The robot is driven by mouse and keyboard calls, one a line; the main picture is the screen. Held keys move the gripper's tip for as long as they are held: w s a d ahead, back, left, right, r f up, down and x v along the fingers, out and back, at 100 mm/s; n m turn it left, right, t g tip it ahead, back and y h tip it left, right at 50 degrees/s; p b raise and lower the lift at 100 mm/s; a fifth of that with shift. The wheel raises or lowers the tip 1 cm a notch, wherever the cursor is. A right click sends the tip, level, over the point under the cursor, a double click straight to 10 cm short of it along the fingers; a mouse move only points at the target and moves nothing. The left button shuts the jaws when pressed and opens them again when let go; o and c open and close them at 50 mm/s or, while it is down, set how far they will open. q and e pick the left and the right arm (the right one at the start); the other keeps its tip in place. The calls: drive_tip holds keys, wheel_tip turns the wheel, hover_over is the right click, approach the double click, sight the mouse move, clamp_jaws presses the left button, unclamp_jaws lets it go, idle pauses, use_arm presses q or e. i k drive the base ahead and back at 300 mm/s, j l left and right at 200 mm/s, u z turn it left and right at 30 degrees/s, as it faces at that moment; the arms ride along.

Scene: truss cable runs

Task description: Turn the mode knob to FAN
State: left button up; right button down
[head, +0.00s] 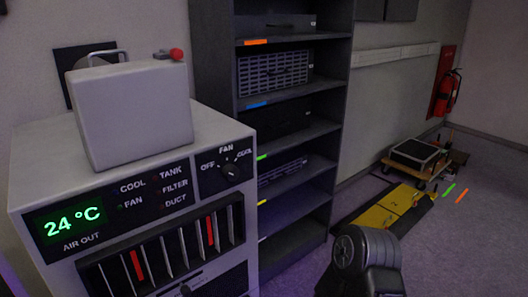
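The mode knob (231,171) is a small black knob on the dark upper right panel of the grey cooling unit (200,130). The labels OFF, FAN and COOL run in an arc above it, with FAN at the top middle. The knob is small and dark, and I cannot tell for certain which label its pointer faces. A green display (72,221) on the unit reads 24 °C. Neither of my grippers is in view, and nothing touches the knob.
A grey box (130,112) stands on top of the unit. Vent slats (170,252) with red strips lie below the panel. A dark shelf rack (345,110) stands close behind on the right. A yellow floor plate (385,208) and a loaded dolly (416,158) lie farther right.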

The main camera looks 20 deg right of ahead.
sight(229, 172)
drive_tip(key=i+l+u, duration=0.35)
drive_tip(key=l, duration=1.65)
drive_tip(key=l+u, duration=0.35)
drive_tip(key=l, duration=1.6)
